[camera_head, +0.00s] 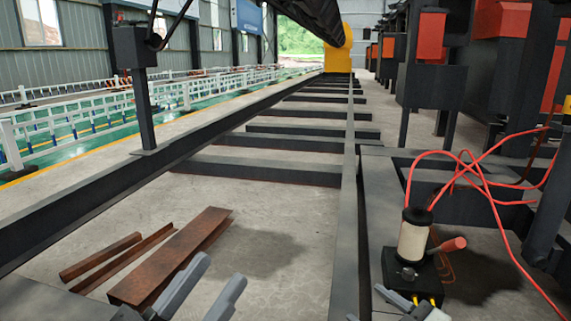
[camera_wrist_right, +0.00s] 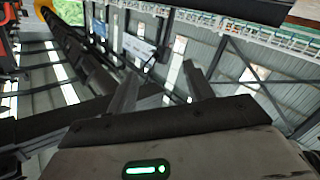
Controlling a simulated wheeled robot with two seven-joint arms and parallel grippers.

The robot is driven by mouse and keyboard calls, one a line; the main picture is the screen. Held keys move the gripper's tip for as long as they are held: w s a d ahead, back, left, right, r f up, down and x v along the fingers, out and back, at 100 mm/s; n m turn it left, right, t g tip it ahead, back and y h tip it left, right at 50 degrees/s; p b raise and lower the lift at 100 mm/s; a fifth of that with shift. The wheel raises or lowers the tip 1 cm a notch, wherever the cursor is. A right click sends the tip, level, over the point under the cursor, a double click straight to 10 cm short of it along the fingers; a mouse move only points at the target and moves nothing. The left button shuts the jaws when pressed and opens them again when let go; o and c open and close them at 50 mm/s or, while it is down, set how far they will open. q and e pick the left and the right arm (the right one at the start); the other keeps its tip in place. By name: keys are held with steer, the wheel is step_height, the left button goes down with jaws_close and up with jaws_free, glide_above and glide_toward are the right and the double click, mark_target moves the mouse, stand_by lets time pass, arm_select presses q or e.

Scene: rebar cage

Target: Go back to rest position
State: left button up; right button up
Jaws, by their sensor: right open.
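My left gripper (camera_head: 222,270) shows at the bottom of the head view, its two grey fingers apart with nothing between them. Behind it lie rusty brown steel pieces on the concrete floor. My right gripper (camera_head: 366,302) shows only in part at the bottom edge, just in front of a black device. In the right wrist view its two fingers (camera_wrist_right: 160,72) stand apart and nothing is held between them. The rest of both arms is hidden below the head view.
A black device with a pale cylinder (camera_head: 413,236) and red hoses (camera_head: 480,178) stands at right. Dark steel rails and crossbars (camera_head: 262,170) run away ahead. A dark post (camera_head: 143,110) stands left. Rusty steel (camera_head: 178,255) lies on otherwise bare floor. White railings (camera_head: 100,115) line the left.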

steer(key=s+a+r+t+y, duration=0.1)
steer(key=s+a+r+y, duration=0.6)
steer(key=s+r, duration=0.45)
arm_select(q)
step_height(320, 180, up, 3)
steer(key=w+a+n+g+y+p, duration=0.25)
steer(key=y+p, duration=0.35)
steer(key=p, duration=1.2)
arm_select(e)
steer(key=w+d+r+m+t+h, duration=0.1)
steer(key=w+d+r+m+h, duration=0.15)
steer(key=r+m+h, duration=0.5)
arm_select(q)
steer(key=s+a+f+n+g+y+p, duration=0.1)
steer(key=s+a+n+g+y+p, duration=0.2)
steer(key=p, duration=1.5)
steer(key=s+a+g+y, duration=0.1)
steer(key=s+g, duration=0.2)
steer(key=shift+s+f, duration=0.35)
steer(key=shift+s, duration=0.05)
arm_select(e)
steer(key=s+d+f+m+g+h, duration=0.1)
steer(key=s+d+g+h, duration=0.2)
steer(key=s+g, duration=0.3)
steer(key=shift+f+h, duration=0.2)
steer(key=shift+h, duration=0.45)
